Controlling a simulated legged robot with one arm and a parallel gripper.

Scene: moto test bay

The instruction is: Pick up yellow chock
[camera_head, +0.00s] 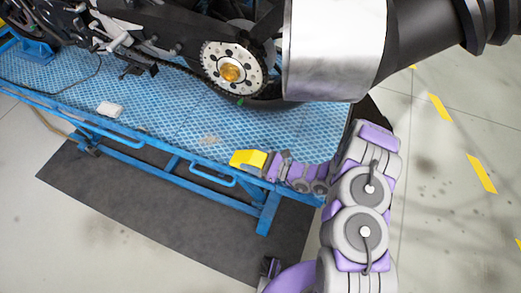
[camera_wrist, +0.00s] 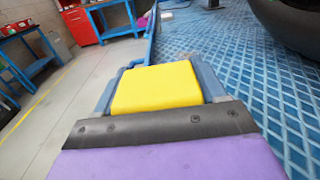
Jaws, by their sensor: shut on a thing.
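The yellow chock (camera_head: 248,158) is at the front edge of the blue patterned platform in the head view, at the tip of my arm. In the wrist view the yellow chock (camera_wrist: 158,88) fills the space ahead of my purple and black gripper. My gripper (camera_head: 272,163) is shut on the chock; it also shows in the wrist view (camera_wrist: 160,120). The gripper partly hides the chock's near end. I cannot tell whether the chock touches the platform.
The blue lift platform (camera_head: 170,125) carries a motorcycle (camera_head: 225,72) with a rear sprocket and tyre above the gripper. A small white item (camera_head: 109,109) lies on the platform. A blue rail (camera_head: 125,133) runs along its front edge. A red cabinet (camera_wrist: 79,27) stands far off.

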